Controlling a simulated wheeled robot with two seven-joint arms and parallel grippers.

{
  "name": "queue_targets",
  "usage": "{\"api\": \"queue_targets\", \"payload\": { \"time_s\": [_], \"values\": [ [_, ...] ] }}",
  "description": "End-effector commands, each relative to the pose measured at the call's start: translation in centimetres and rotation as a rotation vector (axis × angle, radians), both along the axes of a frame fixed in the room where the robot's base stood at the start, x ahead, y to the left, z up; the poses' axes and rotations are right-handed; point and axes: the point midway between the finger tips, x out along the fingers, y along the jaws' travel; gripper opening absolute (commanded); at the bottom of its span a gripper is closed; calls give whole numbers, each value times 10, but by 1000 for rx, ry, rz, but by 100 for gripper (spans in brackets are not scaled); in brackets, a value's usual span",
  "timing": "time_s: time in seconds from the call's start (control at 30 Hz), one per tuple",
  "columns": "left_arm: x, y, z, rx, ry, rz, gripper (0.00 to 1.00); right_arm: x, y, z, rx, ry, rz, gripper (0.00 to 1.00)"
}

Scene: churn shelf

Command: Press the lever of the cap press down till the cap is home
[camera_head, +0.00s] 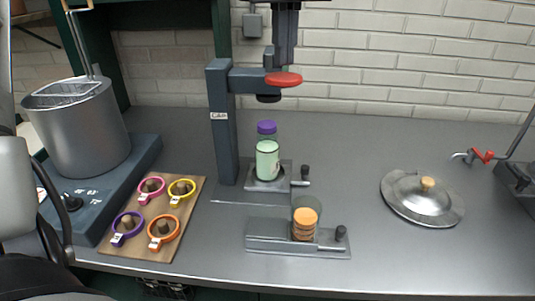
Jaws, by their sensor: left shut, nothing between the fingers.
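The cap press (222,130) is a dark upright post with an arm at its top and a small "CAP" label. A red pad (284,79), apparently the lever's end, sits at that arm's front. A dark ram (268,98) hangs below, with a clear gap above the cap. A bottle with pale green contents (267,160) stands upright on the press base (268,184). A purple cap (266,127) is on its top; how far it is seated I cannot tell. My left gripper (285,66) points down, shut and empty, just above the red pad; contact is unclear. My right gripper is not in view.
A board (188,216) with several coloured rings and a grey pot (80,125) are left. A fixture (268,238) holding a jar with orange contents (305,222) stands in front. A metal lid (422,197) lies right, near a red-handled tap (482,156). The counter between is clear.

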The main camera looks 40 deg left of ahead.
Motion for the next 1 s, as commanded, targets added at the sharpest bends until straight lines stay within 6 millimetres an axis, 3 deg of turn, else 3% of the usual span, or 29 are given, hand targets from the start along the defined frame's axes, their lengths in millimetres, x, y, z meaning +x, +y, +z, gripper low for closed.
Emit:
{"api": "queue_targets", "payload": {
  "time_s": [0.27,1.0],
  "values": [
    [0,0,-1,0,0,0,0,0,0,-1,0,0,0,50],
    [0,0,-28,0,1,0,0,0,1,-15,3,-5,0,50]
  ]
}}
